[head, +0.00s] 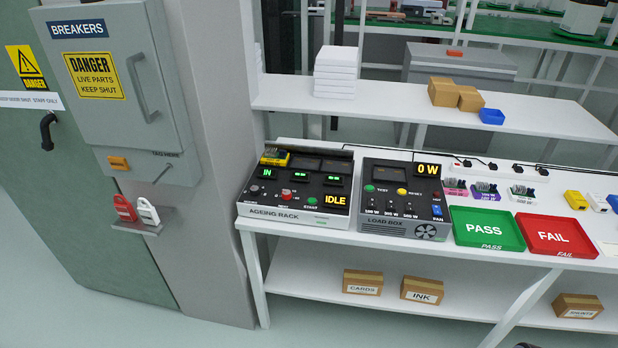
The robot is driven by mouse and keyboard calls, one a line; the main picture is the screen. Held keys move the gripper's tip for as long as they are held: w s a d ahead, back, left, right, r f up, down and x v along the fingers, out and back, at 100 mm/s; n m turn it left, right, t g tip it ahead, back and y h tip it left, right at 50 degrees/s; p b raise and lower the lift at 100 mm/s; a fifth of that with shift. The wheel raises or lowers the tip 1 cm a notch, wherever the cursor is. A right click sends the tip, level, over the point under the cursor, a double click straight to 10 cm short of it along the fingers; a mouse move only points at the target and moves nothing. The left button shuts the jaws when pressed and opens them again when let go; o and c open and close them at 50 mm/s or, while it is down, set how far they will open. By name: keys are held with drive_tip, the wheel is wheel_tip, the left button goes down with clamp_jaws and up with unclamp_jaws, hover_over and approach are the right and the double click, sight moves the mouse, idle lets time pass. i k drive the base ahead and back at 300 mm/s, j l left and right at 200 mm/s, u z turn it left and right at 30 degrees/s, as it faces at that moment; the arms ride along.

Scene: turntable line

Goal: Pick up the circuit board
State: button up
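Small green items that look like circuit boards show in several places, too small to make out in detail. One sits in a yellow holder (274,157) in the left slot of the ageing rack (293,212), under which a green "IN" is lit. Others stand in a pink holder (456,192), a purple holder (487,196) and a white holder (522,198) behind the trays. I cannot tell which one the task means. My gripper is not in view.
The load box (400,224), reading 0 W, stands right of the rack. A green PASS tray (487,243) and a red FAIL tray (545,249) look empty. Breaker cabinet (110,80) stands left. Boxes (422,290) sit on the lower shelf. Floor in front is clear.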

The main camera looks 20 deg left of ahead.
sight(451, 187)
drive_tip(key=i+l+u, duration=0.4)
drive_tip(key=i+l, duration=1.2)
drive_tip(key=i, duration=0.1)
